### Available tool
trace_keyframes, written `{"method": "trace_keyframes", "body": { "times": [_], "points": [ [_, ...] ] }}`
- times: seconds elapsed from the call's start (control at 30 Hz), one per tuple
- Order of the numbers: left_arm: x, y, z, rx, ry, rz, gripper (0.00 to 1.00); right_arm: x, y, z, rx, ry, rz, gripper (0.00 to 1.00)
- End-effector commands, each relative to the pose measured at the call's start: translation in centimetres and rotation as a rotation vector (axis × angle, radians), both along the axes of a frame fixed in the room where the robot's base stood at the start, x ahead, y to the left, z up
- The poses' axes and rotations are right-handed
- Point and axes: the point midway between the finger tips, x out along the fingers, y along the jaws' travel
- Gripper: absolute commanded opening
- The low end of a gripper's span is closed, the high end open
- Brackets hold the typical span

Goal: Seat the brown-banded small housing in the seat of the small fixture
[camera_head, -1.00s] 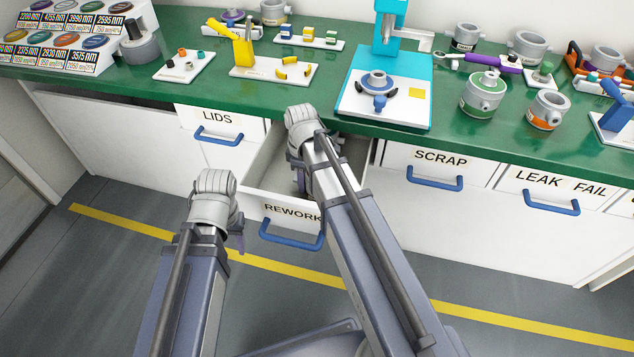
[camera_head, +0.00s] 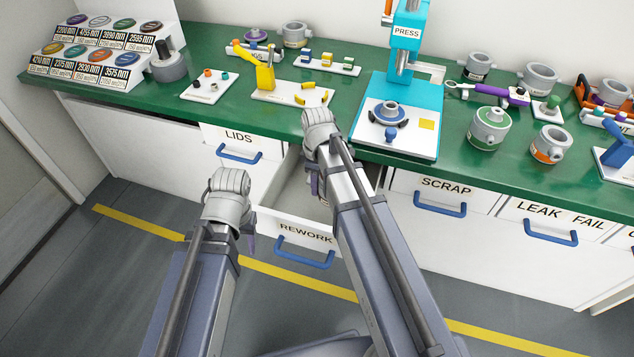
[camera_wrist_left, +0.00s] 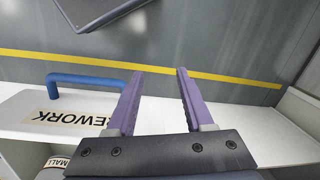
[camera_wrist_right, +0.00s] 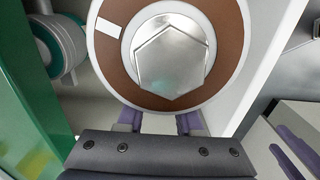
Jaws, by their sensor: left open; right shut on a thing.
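The brown-banded housing (camera_wrist_right: 226,35) shows close up in the right wrist view, with a broad brown ring, a white mark and a shiny hexagonal centre. My right gripper (camera_wrist_right: 160,122) is shut on its near edge, at the REWORK drawer. In the head view my right arm hides most of this grip. My left gripper (camera_wrist_left: 160,75) is open and empty by the drawer front; one purple finger shows in the head view (camera_head: 251,245). A blue fixture with a grey ring (camera_head: 390,113) stands on the press base; I cannot tell whether it is the small fixture.
The REWORK drawer (camera_head: 275,222) is pulled open below the green counter (camera_head: 350,150). A teal-banded part (camera_wrist_right: 62,48) lies beside the held housing in the right wrist view. Green- and orange-banded housings (camera_head: 490,130) (camera_head: 549,145) stand right of the press (camera_head: 408,45).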

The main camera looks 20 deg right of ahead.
Motion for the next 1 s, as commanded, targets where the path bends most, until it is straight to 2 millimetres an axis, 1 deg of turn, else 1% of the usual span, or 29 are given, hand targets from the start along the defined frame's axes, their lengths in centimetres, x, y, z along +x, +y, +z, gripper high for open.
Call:
{"method": "trace_keyframes", "body": {
  "times": [0.03,0.1,0.37,0.77,1.0],
  "points": [
    [0.0,0.0,1.0,0.000,0.000,0.000,0.52,0.0,0.0,1.0,0.000,0.000,0.000,0.00],
    [0.0,0.0,1.3,0.000,0.000,0.000,0.52,0.0,0.0,1.3,0.000,0.000,0.000,0.00],
    [0.0,0.0,1.4,0.000,0.000,0.000,0.52,0.0,0.0,1.5,0.000,0.000,0.000,0.00],
    [0.0,0.0,2.8,0.000,0.000,0.000,0.52,0.0,0.0,2.8,0.000,0.000,0.000,0.00],
    [0.0,0.0,2.8,0.000,0.000,0.000,0.52,0.0,0.0,2.8,0.000,0.000,0.000,0.00]
  ]
}}
